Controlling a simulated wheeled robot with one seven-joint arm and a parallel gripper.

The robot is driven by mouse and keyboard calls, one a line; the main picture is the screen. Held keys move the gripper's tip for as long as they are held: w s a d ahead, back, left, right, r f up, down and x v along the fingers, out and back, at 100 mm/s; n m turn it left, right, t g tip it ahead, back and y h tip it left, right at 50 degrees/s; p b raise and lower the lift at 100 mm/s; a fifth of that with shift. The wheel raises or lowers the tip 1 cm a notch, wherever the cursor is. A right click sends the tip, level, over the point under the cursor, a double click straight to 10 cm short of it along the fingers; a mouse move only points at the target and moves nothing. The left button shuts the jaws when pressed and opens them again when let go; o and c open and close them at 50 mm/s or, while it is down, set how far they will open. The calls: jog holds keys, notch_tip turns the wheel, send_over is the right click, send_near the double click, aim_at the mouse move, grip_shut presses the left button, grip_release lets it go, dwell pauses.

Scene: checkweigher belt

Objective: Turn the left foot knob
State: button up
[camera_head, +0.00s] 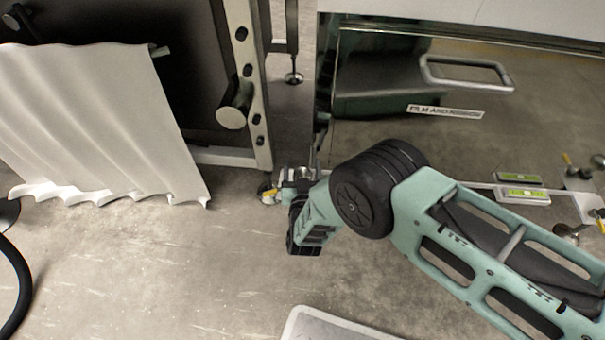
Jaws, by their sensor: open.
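The left foot knob appears to be the small metal and yellow fitting (268,191) at the bottom left corner of the mirror-fronted cabinet, low near the floor. My arm reaches in from the right, and my gripper (293,186) is at its end, close beside this fitting. The gripper is open. The fingertips are small and partly hidden by my wrist, so I cannot tell whether they touch the knob or stand around it.
The cabinet (380,135) has a handle (466,74) and reflects the floor. Two green spirit levels, one maybe a reflection, lie at right (523,195). A dark frame with a pale post (247,90) and a white draped sheet (95,125) stand left. Floor in front is mostly clear.

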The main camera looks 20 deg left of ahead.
jog(key=p+v, duration=0.6)
jog(key=v, duration=1.1)
jog(key=shift+s, duration=0.2)
